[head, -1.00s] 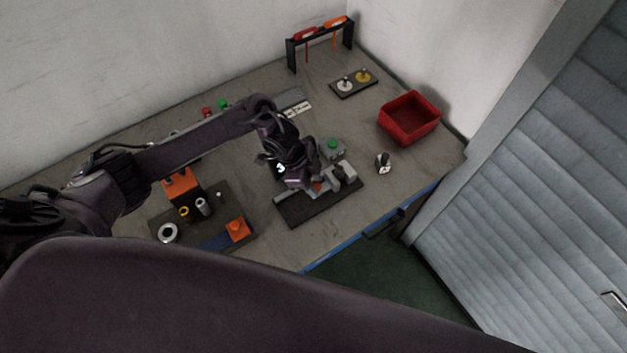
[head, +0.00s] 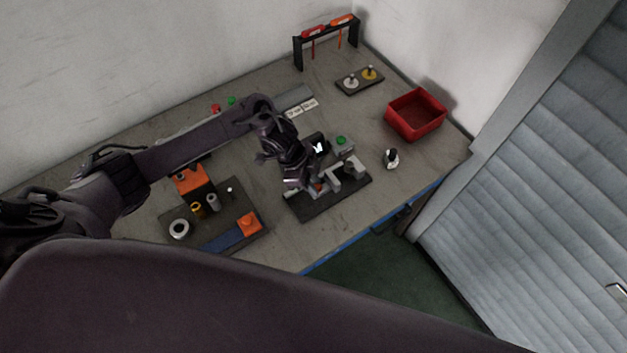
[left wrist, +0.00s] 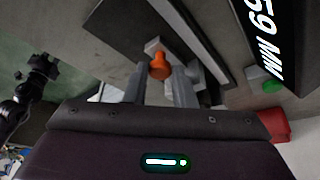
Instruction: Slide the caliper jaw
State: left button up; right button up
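The caliper (head: 347,178) lies on a dark base plate (head: 325,205) at the front of the bench. My left gripper (head: 302,187) is low over its left part in the head view. In the left wrist view the two grey fingers (left wrist: 160,82) stand apart, with the caliper's orange knob (left wrist: 160,66) at their tips and a visible gap on the left side. Contact cannot be told. A black display (left wrist: 268,45) reading "59 MM" is close by at the right. A dark arm part, perhaps my right gripper (left wrist: 38,72), shows at the left edge.
A green button box (head: 343,145) stands behind the caliper. A small knobbed item (head: 391,158) and a red bin (head: 415,115) are to the right. A dark fixture tray (head: 215,232) with rings and orange blocks is to the left. The front bench edge is close.

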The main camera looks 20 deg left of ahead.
pick_arm(q)
jog(key=shift+o, duration=1.2)
jog(key=shift+s+f, duration=0.25)
jog(key=shift+o, duration=0.8)
jog(key=shift+w+a+r, duration=0.1)
jog(key=shift+a+r, duration=0.1)
jog(key=shift+r, duration=0.15)
jog(key=b+v, duration=0.1)
jog(key=v, duration=0.6)
pick_arm(e)
jog(key=shift+w+d+f, duration=0.45)
jog(key=shift+w+f, duration=0.1)
jog(key=shift+f, duration=0.15)
jog(key=shift+a, duration=0.25)
